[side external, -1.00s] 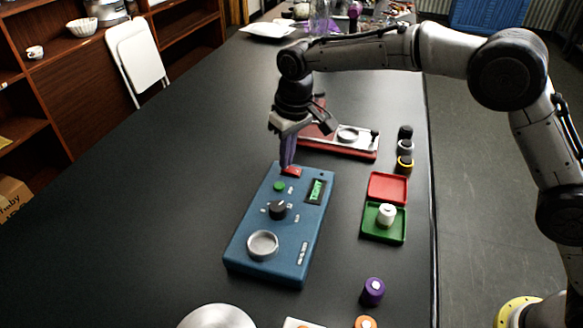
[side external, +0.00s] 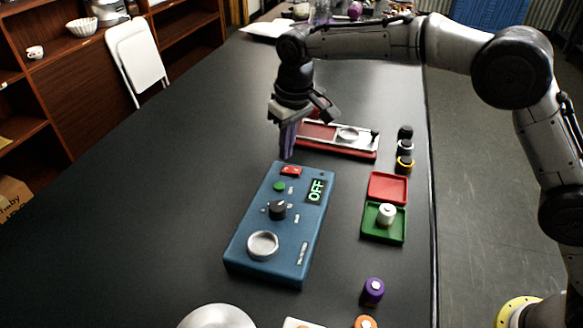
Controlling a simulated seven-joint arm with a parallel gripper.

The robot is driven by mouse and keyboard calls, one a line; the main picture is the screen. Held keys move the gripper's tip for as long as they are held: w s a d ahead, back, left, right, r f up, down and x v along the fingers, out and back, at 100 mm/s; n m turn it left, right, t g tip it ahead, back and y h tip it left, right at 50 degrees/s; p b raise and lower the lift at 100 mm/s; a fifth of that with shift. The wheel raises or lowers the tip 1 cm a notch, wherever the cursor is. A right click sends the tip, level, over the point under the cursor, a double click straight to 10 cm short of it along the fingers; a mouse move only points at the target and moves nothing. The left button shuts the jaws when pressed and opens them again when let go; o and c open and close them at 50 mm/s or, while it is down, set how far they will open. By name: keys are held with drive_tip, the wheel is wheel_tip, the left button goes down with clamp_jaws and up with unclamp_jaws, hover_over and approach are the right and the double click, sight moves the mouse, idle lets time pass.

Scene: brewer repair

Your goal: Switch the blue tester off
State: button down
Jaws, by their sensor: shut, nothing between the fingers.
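The blue tester (side external: 258,225) lies on the black table.
A red and silver fixture (side external: 340,139) lies behind the tester. Red (side external: 388,187) and green (side external: 383,230) trays are to the right, a white-topped piece in the green one. Small cylinders (side external: 404,148) and a purple cylinder (side external: 373,291) stand near the right edge. The table's left is clear.

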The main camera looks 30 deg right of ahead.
sight(287, 168)
drive_tip(key=shift+r, duration=2.1)
drive_tip(key=s+d+r+m+t, duration=0.1)
drive_tip(key=s+d+r+t, duration=0.15)
drive_tip(key=d+r, duration=0.7)
drive_tip(key=s+d+r+m, duration=0.2)
drive_tip(key=s+d+r, duration=0.5)
drive_tip(key=s, duration=0.4)
drive_tip(key=s+d+f+t, duration=0.1)
drive_tip(key=s+d, duration=0.2)
drive_tip(key=s, duration=0.4)
drive_tip(key=s+d+f+t, duration=0.1)
drive_tip(key=s+d+f, duration=0.15)
drive_tip(key=s, duration=0.35)
drive_tip(key=s+d+f, duration=0.1)
drive_tip(key=s+f, duration=0.8)
drive_tip(key=f, duration=0.2)
drive_tip(key=shift+s+d+g, duration=0.2)
drive_tip(key=shift+s+g, duration=0.1)
drive_tip(key=shift+g, duration=0.05)
